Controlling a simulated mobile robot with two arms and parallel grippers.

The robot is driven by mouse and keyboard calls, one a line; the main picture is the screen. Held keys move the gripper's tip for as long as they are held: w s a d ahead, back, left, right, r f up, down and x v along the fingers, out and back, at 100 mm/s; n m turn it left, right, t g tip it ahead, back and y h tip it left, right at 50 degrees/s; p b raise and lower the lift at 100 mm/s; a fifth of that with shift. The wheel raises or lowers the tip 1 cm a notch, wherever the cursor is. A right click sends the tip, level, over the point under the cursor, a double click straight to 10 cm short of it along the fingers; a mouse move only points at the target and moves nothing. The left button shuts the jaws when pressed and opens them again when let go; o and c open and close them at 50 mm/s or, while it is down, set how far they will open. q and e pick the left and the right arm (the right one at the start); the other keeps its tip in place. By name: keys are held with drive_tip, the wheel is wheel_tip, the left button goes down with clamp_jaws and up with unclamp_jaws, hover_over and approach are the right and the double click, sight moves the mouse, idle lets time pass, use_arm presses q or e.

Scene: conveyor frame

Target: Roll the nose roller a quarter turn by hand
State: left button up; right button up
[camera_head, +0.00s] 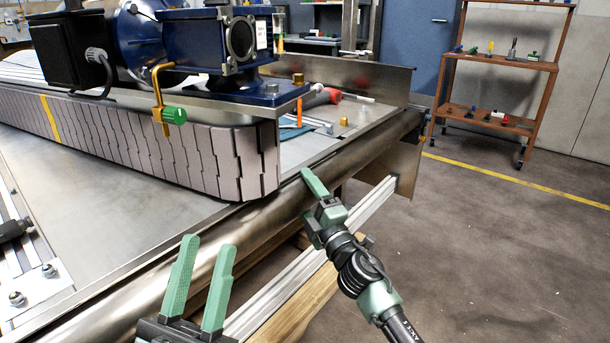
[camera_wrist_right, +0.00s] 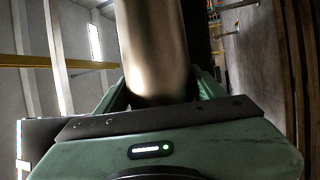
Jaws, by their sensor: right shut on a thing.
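The nose roller (camera_head: 250,222) is a long shiny metal cylinder along the front edge of the conveyor, running from the lower left to the upper right in the head view. My right gripper (camera_head: 312,180) is at its right part, with one green finger visible over the top. In the right wrist view the roller (camera_wrist_right: 150,45) lies between the two green fingers of my right gripper (camera_wrist_right: 158,92), which is shut on it. My left gripper (camera_head: 208,246) is open and empty, its two green fingers apart and pointing up in front of the roller's left part.
A grey slatted belt (camera_head: 190,160) and a blue motor unit (camera_head: 205,42) stand behind the roller. Loose tools, including a red-handled one (camera_head: 322,97), lie on the metal bed. An aluminium rail (camera_head: 330,250) runs below. A shelf cart (camera_head: 497,65) stands beyond open floor.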

drive_tip(key=p, duration=0.3)
drive_tip(key=shift+r+g, duration=0.2)
drive_tip(key=shift+g, duration=0.1)
use_arm(q)
drive_tip(key=w+a+f+g+y+p, duration=0.1)
drive_tip(key=w+f+g+y, duration=0.15)
drive_tip(key=f+g, duration=0.5)
drive_tip(key=w+f+g+y+p, duration=0.1)
drive_tip(key=w+f+g+y, duration=0.2)
drive_tip(key=f, duration=0.7)
use_arm(e)
drive_tip(key=shift+n, duration=0.3)
drive_tip(key=p, duration=0.2)
drive_tip(key=shift+r+g+h+p, duration=0.1)
drive_tip(key=shift+g+h+p, duration=0.3)
drive_tip(key=g+p, duration=0.1)
drive_tip(key=p, duration=0.4)
drive_tip(key=shift+n+p, duration=0.35)
drive_tip(key=shift+n, duration=0.05)
drive_tip(key=shift+f, duration=0.2)
use_arm(q)
drive_tip(key=s+a+f+g+y, duration=0.1)
drive_tip(key=s+a+f+g, duration=0.2)
drive_tip(key=s+f+g, duration=0.3)
drive_tip(key=s+a+f+n+g+y, duration=0.1)
drive_tip(key=s+a+f+g, duration=0.2)
drive_tip(key=s+f+g, duration=0.4)
wheel_tip(320, 180, down, 6)
drive_tip(key=shift+s+r, duration=0.2)
drive_tip(key=shift+s, duration=1)
